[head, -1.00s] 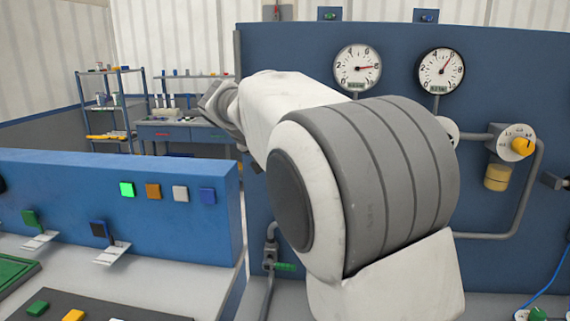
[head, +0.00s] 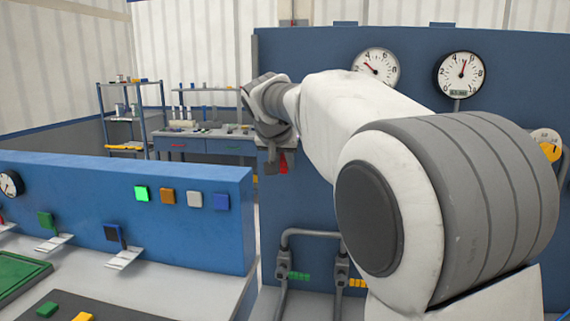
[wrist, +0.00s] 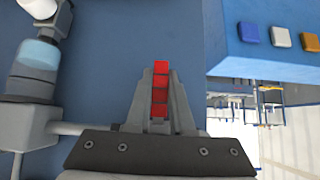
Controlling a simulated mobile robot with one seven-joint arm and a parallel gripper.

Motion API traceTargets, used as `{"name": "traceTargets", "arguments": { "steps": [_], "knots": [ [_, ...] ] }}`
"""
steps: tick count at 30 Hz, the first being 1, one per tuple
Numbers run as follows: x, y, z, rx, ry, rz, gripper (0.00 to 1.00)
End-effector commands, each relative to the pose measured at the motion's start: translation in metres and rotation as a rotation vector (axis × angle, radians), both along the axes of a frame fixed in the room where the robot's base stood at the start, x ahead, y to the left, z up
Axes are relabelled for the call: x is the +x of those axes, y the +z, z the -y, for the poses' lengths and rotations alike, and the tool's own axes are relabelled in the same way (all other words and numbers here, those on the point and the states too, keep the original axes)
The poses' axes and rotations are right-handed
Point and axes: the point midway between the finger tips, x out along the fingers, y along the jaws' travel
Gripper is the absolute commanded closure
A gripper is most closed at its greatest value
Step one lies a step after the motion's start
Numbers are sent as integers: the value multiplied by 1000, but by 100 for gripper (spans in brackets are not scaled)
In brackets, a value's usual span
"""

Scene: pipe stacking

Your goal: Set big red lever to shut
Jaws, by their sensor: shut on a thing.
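The red lever (wrist: 160,88) shows in the wrist view between the two grey fingers of my gripper (wrist: 161,80), which is shut on it. The lever points straight along the fingers, with its end level with or just past the fingertips. In the head view a small red part of the lever (head: 283,163) hangs down just below my gripper (head: 273,155), at the left edge of the tall blue panel. My gripper and arm hide the lever's mount there. I cannot tell from the lever alone whether it stands at shut.
A grey fitting with a pipe (wrist: 25,128) sits left of my gripper in the wrist view. Two gauges (head: 376,68) (head: 459,73) are on the tall blue panel (head: 310,100). A low blue panel (head: 75,195) with several coloured buttons stands left.

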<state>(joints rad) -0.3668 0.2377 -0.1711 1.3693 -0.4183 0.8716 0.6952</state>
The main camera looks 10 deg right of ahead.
Motion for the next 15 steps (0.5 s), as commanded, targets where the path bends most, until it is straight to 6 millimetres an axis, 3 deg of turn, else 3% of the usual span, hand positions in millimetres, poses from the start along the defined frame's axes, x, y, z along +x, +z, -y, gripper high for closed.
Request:
{"name": "traceTargets", "arguments": {
  "steps": [7, 8, 9, 12, 15],
  "knots": [
    [0, 2, -2, 5, 1, 5, 100],
    [0, 2, -2, 5, 1, 5, 78],
    [0, 2, -2, 5, 1, 5, 70],
    [0, 1, -1, 4, 1, 3, 52],
    [0, 1, -1, 3, 1, 3, 50]
  ]
}}
